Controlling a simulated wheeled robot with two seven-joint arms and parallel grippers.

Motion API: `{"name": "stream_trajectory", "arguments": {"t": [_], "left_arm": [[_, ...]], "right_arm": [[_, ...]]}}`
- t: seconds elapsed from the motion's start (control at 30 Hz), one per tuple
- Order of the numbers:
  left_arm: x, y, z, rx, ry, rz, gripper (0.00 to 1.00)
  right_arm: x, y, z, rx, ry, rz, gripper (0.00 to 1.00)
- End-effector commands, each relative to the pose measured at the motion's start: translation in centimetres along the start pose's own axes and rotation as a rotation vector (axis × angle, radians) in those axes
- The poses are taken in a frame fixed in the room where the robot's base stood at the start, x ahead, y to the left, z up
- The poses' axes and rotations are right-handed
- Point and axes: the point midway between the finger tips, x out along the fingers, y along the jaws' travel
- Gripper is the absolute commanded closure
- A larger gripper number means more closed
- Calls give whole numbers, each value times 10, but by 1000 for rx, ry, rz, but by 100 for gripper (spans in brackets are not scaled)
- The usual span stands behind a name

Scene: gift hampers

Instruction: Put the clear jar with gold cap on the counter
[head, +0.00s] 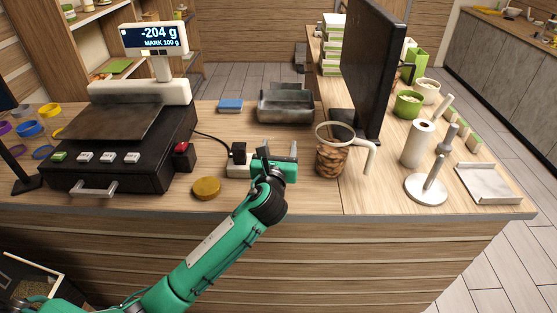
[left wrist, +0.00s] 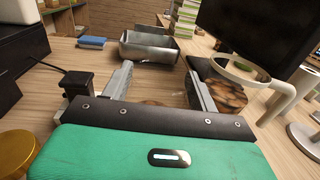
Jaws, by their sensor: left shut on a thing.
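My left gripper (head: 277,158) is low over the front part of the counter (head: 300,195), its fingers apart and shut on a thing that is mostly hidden. In the left wrist view a small brownish round patch (left wrist: 150,103) shows between the fingers; I take it to be the clear jar with gold cap, but its clear body cannot be made out. Whether it touches the counter cannot be told. A separate flat round gold lid-like thing (head: 206,187) lies on the counter left of the gripper. My right gripper is not in view.
A metal tray (head: 286,107) and monitor (head: 372,60) stand behind. A scale (head: 120,150) fills the left; a paper-roll holder (head: 427,188) is right.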

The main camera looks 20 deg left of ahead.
Motion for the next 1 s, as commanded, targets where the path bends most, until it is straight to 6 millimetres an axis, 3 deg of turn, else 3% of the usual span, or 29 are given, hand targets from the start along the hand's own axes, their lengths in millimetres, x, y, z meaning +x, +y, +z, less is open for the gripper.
{"name": "stream_trajectory", "arguments": {"t": [0.3,0.67,0.7,0.8,1.0], "left_arm": [[0,0,-40,0,2,1,88],[0,0,-43,1,1,0,88],[0,0,-44,1,2,0,34],[0,0,-44,1,2,0,18],[0,0,-43,1,2,0,18]], "right_arm": [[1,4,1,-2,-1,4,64],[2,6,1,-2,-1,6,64],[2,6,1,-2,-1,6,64],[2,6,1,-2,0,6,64],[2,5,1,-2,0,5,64]]}}
